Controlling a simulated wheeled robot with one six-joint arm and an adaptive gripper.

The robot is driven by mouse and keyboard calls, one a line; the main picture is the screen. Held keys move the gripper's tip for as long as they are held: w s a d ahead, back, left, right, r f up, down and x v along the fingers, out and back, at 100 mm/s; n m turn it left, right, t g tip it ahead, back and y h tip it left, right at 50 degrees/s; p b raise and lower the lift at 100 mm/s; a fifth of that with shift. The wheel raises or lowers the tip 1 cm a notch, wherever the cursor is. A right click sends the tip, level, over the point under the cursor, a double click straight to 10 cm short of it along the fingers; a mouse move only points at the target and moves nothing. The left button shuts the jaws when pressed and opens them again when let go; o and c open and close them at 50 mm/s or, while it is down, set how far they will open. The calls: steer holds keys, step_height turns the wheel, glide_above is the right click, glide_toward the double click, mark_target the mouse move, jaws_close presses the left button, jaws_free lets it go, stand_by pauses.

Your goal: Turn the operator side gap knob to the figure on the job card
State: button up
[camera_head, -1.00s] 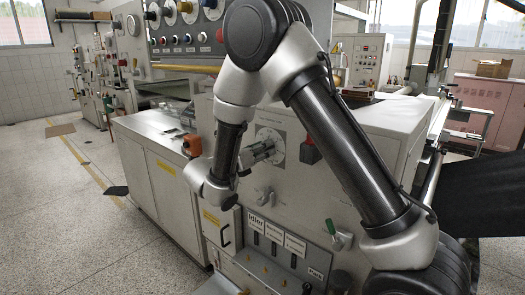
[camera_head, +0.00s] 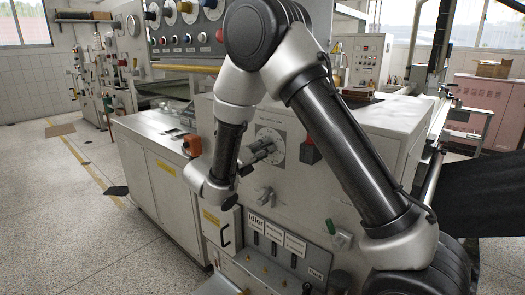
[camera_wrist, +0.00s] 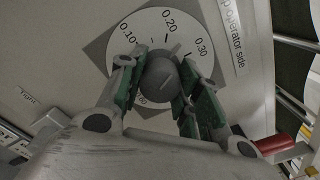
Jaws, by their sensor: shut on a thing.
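The gap knob (camera_wrist: 160,82) is a dark grey round knob in the middle of a white dial (camera_wrist: 192,35) with black figures, among them 0.10, 0.20 and 0.30. A partly visible label (camera_wrist: 232,35) beside it reads "operator side". My gripper (camera_wrist: 163,88) has its green-padded fingers on either side of the knob, shut on it. The knob's exact setting is hard to read; a dark line shows near 0.20. In the head view, my gripper (camera_head: 262,150) reaches the dial (camera_head: 272,136) on the machine's front. I cannot make out a job card.
An orange-red part (camera_head: 192,145) stands at the cabinet's edge on the left. Open floor (camera_head: 70,210) lies at left.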

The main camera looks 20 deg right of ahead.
steer(key=o, duration=1)
steer(key=shift+o, duration=0.2)
steer(key=v, duration=1.2)
